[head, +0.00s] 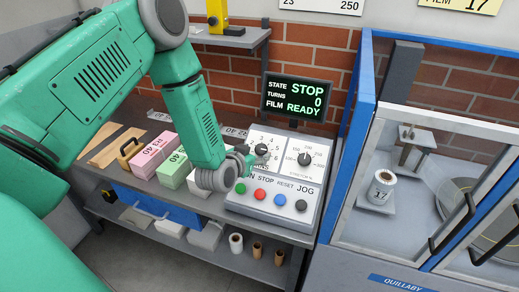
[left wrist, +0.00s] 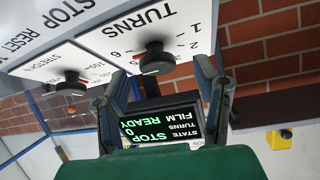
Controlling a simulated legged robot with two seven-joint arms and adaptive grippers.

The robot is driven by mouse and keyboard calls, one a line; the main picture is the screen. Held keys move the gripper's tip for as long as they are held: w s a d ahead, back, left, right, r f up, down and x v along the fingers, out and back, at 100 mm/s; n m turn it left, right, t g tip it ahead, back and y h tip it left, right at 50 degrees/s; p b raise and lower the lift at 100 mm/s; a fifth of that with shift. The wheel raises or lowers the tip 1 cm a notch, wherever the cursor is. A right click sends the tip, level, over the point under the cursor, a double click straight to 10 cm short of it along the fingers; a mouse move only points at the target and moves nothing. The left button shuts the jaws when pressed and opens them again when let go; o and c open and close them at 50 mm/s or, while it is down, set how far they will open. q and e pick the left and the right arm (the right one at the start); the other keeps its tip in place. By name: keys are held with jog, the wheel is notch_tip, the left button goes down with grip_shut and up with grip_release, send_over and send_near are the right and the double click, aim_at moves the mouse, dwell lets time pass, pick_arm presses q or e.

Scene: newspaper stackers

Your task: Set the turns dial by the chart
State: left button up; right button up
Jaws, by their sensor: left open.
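The turns dial (head: 262,150) is a black knob on a white panel with numbers around it. In the left wrist view the turns dial (left wrist: 157,58) is upside down, between and just beyond my fingers; its pointer setting is unclear. My left gripper (head: 250,158) is open at the dial's left side, and in the left wrist view my gripper (left wrist: 160,80) has its two fingers apart. I cannot tell whether they touch the knob. The display (head: 297,97) reads STOP, turns 0, film READY. Part of a white chart (head: 320,5) shows at the top edge. My right gripper is out of view.
The stretch dial (head: 304,159) is right of the turns dial. Several coloured buttons (head: 272,197) lie in front on the console. Pink (head: 152,156) and green (head: 174,168) bundles lie left. A blue-framed machine (head: 350,130) stands close on the right.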

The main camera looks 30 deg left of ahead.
aim_at(260, 151)
pick_arm(q)
jog(key=shift+x, duration=1.5)
jog(key=shift+d, duration=0.2)
jog(key=shift+c, duration=0.5)
jog(key=c, duration=1.1)
jog(key=shift+o, duration=0.2)
jog(key=shift+n+y, duration=0.3)
jog(key=n+y+b, duration=0.1)
jog(key=n, duration=0.1)
jog(key=shift+n+y, duration=0.4)
jog(key=shift+d+n+g+y+b, duration=0.15)
jog(key=shift+n+g+y, duration=0.25)
jog(key=shift+n, duration=0.45)
jog(key=shift+a+n+g+y+b, duration=0.15)
jog(key=shift+n+g+y, duration=0.25)
jog(key=shift+n, duration=0.45)
jog(key=shift+d, duration=0.1)
